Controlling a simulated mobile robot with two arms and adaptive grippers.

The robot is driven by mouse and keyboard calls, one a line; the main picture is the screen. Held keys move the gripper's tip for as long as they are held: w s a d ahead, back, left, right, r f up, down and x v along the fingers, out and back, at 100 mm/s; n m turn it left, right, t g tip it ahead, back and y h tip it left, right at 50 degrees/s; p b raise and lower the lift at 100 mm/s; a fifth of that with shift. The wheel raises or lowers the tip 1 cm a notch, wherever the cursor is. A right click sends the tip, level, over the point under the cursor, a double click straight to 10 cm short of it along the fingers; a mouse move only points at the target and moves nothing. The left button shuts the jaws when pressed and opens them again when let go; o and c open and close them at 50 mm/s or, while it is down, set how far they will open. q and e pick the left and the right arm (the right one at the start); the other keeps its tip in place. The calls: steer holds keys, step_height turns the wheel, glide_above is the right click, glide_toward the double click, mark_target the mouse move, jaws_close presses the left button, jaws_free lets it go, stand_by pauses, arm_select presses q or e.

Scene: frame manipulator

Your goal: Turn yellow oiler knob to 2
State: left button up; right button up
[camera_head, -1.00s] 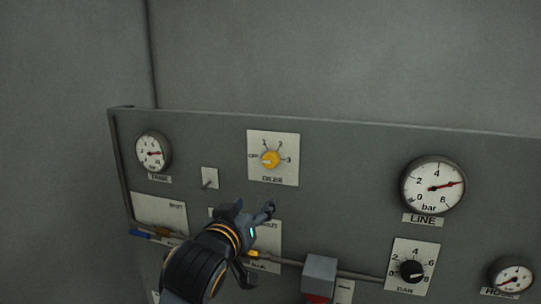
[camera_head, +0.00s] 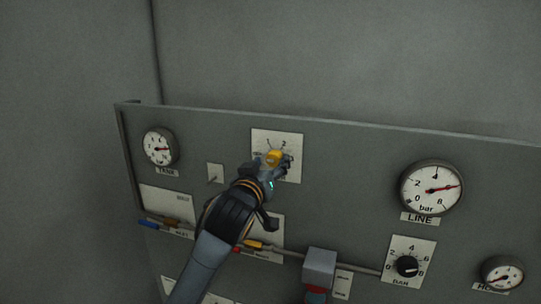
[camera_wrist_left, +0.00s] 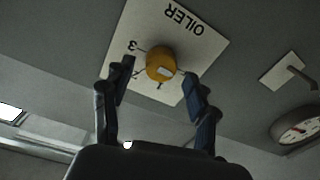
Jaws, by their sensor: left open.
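The yellow oiler knob (camera_head: 273,157) sits on a white plate (camera_head: 292,139) on the grey panel. In the left wrist view the knob (camera_wrist_left: 161,65) shows a pale mark on its face, and the plate (camera_wrist_left: 188,38) reads OILER with a 3 visible. My left gripper (camera_head: 272,161) is in front of the plate, partly hiding the knob's dial. In the left wrist view the open fingers of this gripper (camera_wrist_left: 160,85) stand either side of the knob, with gaps. I cannot tell exactly which number the knob points to. My right gripper is not in view.
A toggle switch (camera_head: 214,174) is left of the oiler plate, and the TANK gauge (camera_head: 158,148) further left. The LINE gauge (camera_head: 431,187) and black BAR knob (camera_head: 407,266) are at right. A pipe with small coloured valve handles and a grey-red box (camera_head: 319,269) runs below.

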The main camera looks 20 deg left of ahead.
arm_select(q)
steer(key=shift+w, duration=0.55)
